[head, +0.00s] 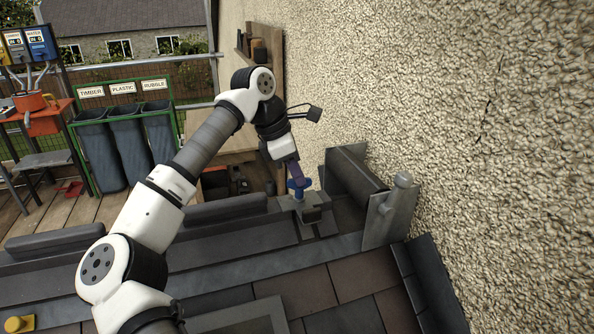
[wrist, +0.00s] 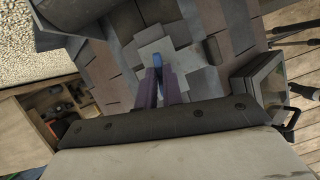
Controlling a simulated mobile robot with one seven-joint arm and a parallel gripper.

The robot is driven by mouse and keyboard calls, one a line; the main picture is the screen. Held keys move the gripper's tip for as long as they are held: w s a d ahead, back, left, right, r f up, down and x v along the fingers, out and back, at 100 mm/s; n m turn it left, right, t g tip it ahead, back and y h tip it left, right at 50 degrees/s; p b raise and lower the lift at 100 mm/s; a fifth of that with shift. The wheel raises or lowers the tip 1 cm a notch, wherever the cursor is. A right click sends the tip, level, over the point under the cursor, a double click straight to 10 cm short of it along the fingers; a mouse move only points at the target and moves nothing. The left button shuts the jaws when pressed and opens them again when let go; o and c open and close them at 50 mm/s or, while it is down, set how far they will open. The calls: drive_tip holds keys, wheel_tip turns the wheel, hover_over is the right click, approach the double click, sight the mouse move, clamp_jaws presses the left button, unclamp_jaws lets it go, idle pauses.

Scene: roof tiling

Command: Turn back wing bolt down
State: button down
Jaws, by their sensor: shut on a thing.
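A blue wing bolt (head: 301,185) stands on a grey metal bracket (head: 312,215) on the roof ridge, close to the rough wall. My gripper (head: 296,178) reaches down to it from above, with its purple fingers shut on the bolt's wings. In the wrist view the two purple fingers (wrist: 158,88) point away from the camera, and the blue bolt (wrist: 158,62) shows between their tips. The bolt's lower end and how far it sits in the bracket are hidden.
A dark ridge tile (head: 355,175) and a grey upright plate (head: 390,212) stand right of the bracket, near the pebbled wall (head: 470,110). Another ridge piece (head: 225,208) lies to the left. Labelled waste bins (head: 125,145) stand at the back left.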

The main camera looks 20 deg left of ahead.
drive_tip(key=shift+w+r+m+p, duration=0.1)
drive_tip(key=shift+r+m+p, duration=0.25)
drive_tip(key=shift+m, duration=0.75)
drive_tip(key=shift+g, duration=0.3)
drive_tip(key=c, duration=1.6)
unclamp_jaws()
drive_tip(key=shift+f, duration=0.1)
drive_tip(key=shift+c, duration=0.2)
drive_tip(key=shift+o, duration=0.5)
drive_tip(key=shift+f, duration=0.1)
drive_tip(key=b+v, duration=0.1)
drive_tip(key=v, duration=1.3)
drive_tip(key=shift+a+f, duration=0.15)
drive_tip(key=shift+a, duration=0.1)
drive_tip(key=shift+f, duration=0.1)
